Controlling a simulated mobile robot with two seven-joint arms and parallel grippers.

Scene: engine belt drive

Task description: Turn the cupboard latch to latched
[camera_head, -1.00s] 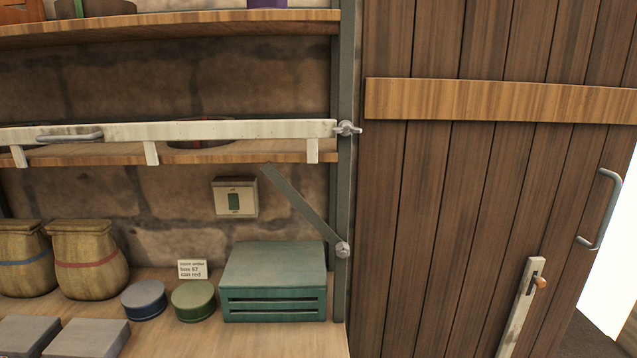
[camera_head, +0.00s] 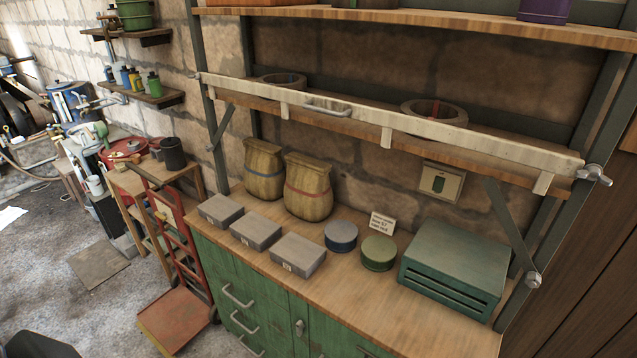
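A green cupboard (camera_head: 272,303) stands below the wooden worktop, with its lower part cut off by the bottom edge of the view. A small metal fitting (camera_head: 299,327) on its front, right of the drawer handles, looks like the latch. It is small in view, and I cannot tell whether it is latched. Neither of my grippers is in view.
The worktop (camera_head: 425,318) holds several grey boxes, two sacks (camera_head: 307,187), two round tins and a green slatted box (camera_head: 455,267). A white rail (camera_head: 350,119) crosses the shelf above. A red hand truck (camera_head: 176,310) stands on the floor left of the cupboard.

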